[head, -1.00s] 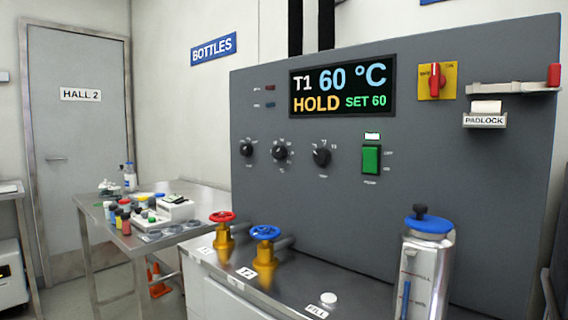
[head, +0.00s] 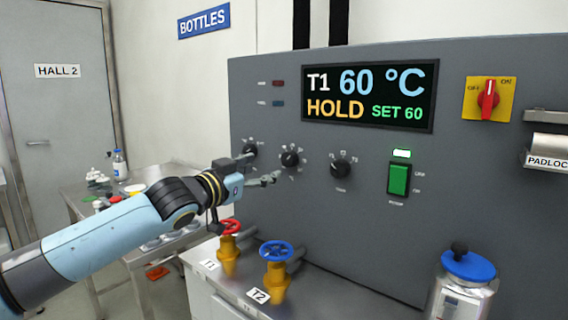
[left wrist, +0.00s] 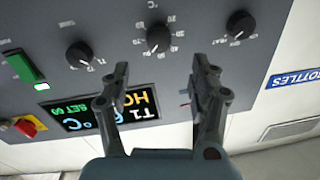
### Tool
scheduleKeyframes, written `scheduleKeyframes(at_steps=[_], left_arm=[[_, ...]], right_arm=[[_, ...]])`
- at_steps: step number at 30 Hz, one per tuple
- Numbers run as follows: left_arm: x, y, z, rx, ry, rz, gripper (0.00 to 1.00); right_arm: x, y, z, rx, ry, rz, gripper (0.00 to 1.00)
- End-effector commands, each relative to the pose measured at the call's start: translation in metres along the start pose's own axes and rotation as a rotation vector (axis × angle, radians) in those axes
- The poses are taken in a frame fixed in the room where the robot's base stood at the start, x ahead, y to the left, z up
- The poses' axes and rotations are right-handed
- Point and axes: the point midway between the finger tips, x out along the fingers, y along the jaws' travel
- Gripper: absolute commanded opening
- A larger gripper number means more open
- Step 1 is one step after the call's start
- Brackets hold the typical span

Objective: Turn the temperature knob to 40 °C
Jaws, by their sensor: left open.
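The temperature knob (head: 290,158) is the black middle one of three on the grey panel. In the left wrist view the middle knob (left wrist: 158,38) has a °C mark and a numbered scale; its pointer's exact reading is too small to tell. My left gripper (head: 262,168) is open and empty in front of the panel, left of and below the middle knob. In the left wrist view its fingers (left wrist: 160,75) are spread, with the knob beyond their tips and apart from them. The display (head: 367,94) reads T1 60 °C, HOLD, SET 60. My right gripper is not in view.
Other black knobs sit left (head: 249,148) and right (head: 340,167) of the middle one. A green switch (head: 399,179) and a red rotary switch (head: 488,98) are further right. Red (head: 230,226) and blue (head: 276,250) valve wheels stand below my left gripper. A blue-lidded canister (head: 467,275) stands at right.

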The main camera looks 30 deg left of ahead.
Motion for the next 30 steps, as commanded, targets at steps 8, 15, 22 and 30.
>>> scheduleKeyframes(at_steps=[8,15,22,30], left_arm=[[0.043,0.001,0.0,-0.007,0.002,-0.002,0.62],[0.083,0.001,0.001,-0.005,0.0,-0.001,0.62],[0.097,0.001,0.001,-0.001,-0.002,0.001,0.62],[0.097,0.001,0.0,0.0,-0.002,0.001,0.56]], right_arm=[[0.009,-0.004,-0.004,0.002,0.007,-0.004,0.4],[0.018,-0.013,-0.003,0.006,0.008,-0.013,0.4],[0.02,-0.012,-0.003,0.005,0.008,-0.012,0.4],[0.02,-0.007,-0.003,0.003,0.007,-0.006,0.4]])
